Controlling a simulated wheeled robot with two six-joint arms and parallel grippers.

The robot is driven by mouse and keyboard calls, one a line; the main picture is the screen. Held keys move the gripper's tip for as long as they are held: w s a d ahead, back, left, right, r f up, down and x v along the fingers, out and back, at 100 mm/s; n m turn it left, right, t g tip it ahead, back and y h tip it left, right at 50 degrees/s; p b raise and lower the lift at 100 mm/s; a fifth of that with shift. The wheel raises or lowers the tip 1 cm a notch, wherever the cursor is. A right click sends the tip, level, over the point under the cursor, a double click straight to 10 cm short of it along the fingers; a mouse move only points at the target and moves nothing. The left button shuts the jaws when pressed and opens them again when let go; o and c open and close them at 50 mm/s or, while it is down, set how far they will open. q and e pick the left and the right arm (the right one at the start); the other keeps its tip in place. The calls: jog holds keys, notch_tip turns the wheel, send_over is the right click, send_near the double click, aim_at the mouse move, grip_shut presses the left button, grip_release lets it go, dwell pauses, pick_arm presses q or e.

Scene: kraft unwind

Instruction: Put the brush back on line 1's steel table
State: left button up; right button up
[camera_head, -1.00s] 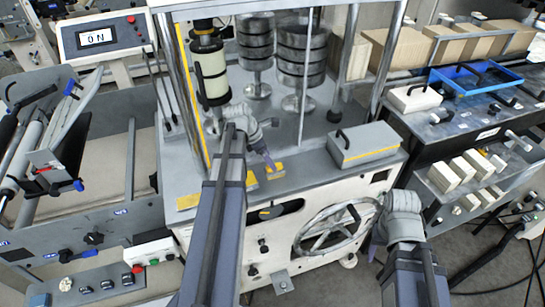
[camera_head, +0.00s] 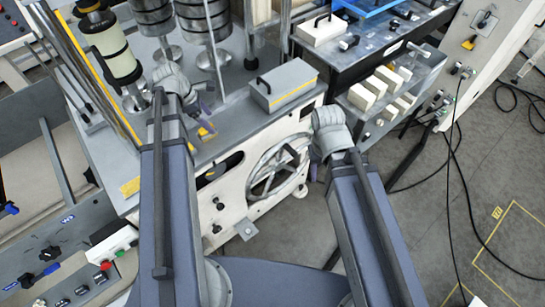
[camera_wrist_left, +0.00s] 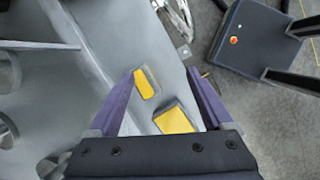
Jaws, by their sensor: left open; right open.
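My left gripper (camera_head: 206,112) hangs over the front ledge of the grey-and-white machine, open and empty. In the left wrist view its purple fingers (camera_wrist_left: 163,74) are spread. Below and between them lie a small yellow-topped block (camera_wrist_left: 146,82) and a larger yellow-topped block (camera_wrist_left: 175,121); I cannot tell whether either is the brush. My right gripper (camera_head: 314,170) is open in front of the machine's handwheel, its fingers mostly hidden behind its wrist. A steel-topped table (camera_head: 377,62) stands at the right; I cannot tell whether it is line 1's. No brush is clearly recognisable.
A grey lidded box (camera_head: 284,87) sits on the machine ledge, right of my left gripper. A white box (camera_head: 321,30) and a blue tray (camera_head: 366,5) are on the right table.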

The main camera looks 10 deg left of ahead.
pick_arm(q)
jog(key=s+d+m+g+y, duration=0.1)
jog(key=s+d+m, duration=0.3)
jog(key=d+m, duration=0.4)
jog(key=s+d+m+y, duration=0.1)
jog(key=s+d+m, duration=0.3)
jog(key=d+m, duration=0.5)
jog(key=s+d+m+g+y, duration=0.1)
jog(key=s+d+m+y, duration=0.1)
jog(key=s+d+m, duration=0.3)
jog(key=shift+d+f+m+g, duration=0.3)
jog(key=shift+d+f+m, duration=0.15)
jog(key=shift+d+m, duration=1.85)
